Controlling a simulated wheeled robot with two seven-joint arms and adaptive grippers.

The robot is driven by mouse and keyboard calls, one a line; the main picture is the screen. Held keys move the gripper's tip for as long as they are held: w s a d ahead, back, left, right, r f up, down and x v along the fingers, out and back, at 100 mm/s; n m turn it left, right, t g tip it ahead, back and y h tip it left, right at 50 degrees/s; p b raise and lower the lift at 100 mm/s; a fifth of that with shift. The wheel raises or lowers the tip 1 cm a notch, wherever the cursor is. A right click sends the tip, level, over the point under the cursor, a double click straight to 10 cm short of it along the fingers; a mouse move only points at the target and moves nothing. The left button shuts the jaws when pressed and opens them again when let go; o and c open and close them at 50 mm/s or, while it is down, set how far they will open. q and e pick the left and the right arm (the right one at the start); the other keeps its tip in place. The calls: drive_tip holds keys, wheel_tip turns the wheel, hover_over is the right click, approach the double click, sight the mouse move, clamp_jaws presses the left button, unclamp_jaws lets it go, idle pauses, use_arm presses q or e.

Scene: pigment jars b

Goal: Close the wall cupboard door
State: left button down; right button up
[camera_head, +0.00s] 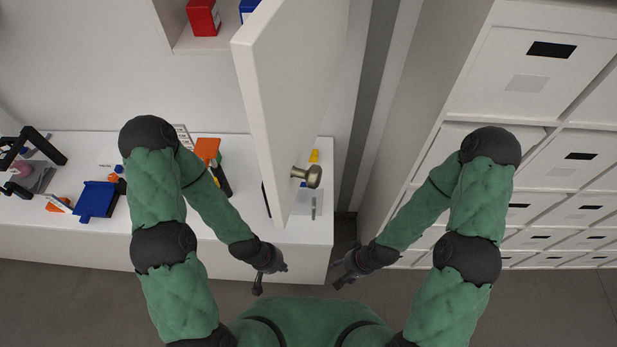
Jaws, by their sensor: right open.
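The wall cupboard door (290,75) is white and stands wide open, swung out toward me from the cupboard (182,35) at the top. A round brass-coloured knob (313,177) sits on the right face of the door near its lower end. My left gripper (258,283) is below and left of the knob, in front of the counter, touching nothing that I can see. Its jaws are too small and dark to read. My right gripper (340,279) is open and empty, below and slightly right of the knob, apart from the door.
A white counter (220,232) runs below the cupboard, with a blue box (97,200), an orange item (207,149) and other small things. A red container (203,18) stands inside the cupboard. White drawers (520,70) fill the right side.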

wheel_tip(320, 180, down, 30)
drive_tip(key=b, duration=2.9)
drive_tip(key=shift+f+b, duration=0.25)
drive_tip(key=shift+b, duration=0.15)
drive_tip(key=shift+f, duration=0.15)
drive_tip(key=shift+f+b, duration=0.3)
drive_tip(key=shift+b, duration=0.15)
